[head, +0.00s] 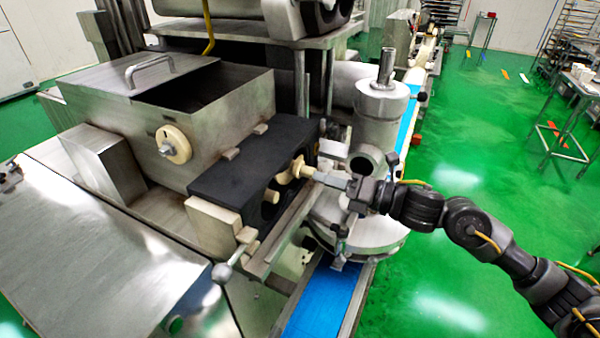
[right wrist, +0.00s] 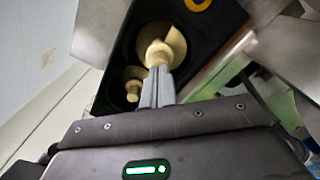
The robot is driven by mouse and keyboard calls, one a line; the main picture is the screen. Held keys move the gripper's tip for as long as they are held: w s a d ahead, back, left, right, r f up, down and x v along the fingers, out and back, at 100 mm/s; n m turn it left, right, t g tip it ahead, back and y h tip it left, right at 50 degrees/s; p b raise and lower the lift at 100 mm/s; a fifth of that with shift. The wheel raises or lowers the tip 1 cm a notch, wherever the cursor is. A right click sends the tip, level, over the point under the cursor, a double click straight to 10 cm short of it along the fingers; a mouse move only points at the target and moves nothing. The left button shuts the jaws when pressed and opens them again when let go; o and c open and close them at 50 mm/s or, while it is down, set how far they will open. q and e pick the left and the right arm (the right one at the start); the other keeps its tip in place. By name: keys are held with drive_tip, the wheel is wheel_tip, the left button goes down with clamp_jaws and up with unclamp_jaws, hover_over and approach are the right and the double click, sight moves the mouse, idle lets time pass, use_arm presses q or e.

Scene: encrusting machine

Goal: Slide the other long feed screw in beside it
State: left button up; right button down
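A cream feed screw (head: 300,169) sticks out of the front of the black feed housing (head: 235,165). My right gripper (head: 322,178) is shut on its outer end. In the right wrist view, the fingers (right wrist: 158,80) meet the knob of this screw (right wrist: 160,46), whose wide flange stands at the mouth of a bore; its length is hidden inside. A second feed screw (right wrist: 133,86) shows beside it as a smaller cream end, lower left and deeper in the housing. In the head view, that second end (head: 272,195) is only partly visible. My left gripper is not seen.
A steel hopper (head: 225,115) with a cream knob stands behind the housing. A steel cylinder (head: 380,115) stands close behind my right gripper, above a round plate. A blue belt (head: 322,298) runs below.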

sight(311, 174)
drive_tip(key=shift+b+x, duration=0.6)
drive_tip(key=shift+x, duration=1.3)
drive_tip(key=b+v, duration=0.1)
drive_tip(key=v, duration=0.9)
drive_tip(key=shift+b, duration=0.35)
